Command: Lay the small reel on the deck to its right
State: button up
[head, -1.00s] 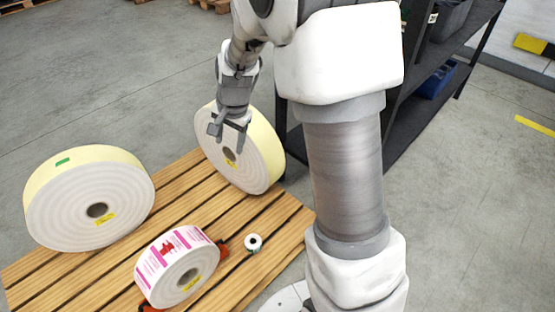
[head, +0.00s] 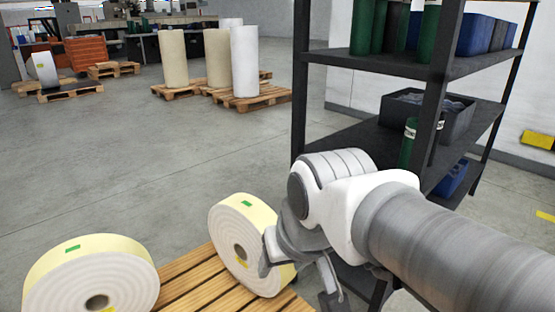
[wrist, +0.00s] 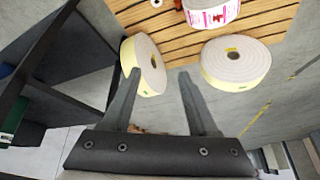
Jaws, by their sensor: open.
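In the wrist view, a very small white reel with a dark core (wrist: 156,3) is cut by the top edge, on the slatted wooden deck (wrist: 185,48). Beside it is a larger reel with pink-and-white labels (wrist: 211,14). Both are out of the head view now. Two big cream reels, one leaning or tilted (head: 243,243) and one further left (head: 92,278), are on or at the deck (head: 195,285). My gripper (wrist: 160,75) is open and empty, apart from the small reel. In the head view, my arm partly covers the tilted reel.
A dark shelf rack (head: 380,140) with green cylinders and bins stands close to my arm on the right. Pallets with tall rolls (head: 245,62) stand far back. The grey floor (head: 150,160) between is clear.

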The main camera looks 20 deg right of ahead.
jog(key=s, duration=0.2)
jog(key=shift+s+d+n, duration=0.2)
jog(key=shift+s+n, duration=0.1)
jog(key=shift+n, duration=0.1)
notch_tip(320, 180, up, 24)
jog(key=p, duration=2.4)
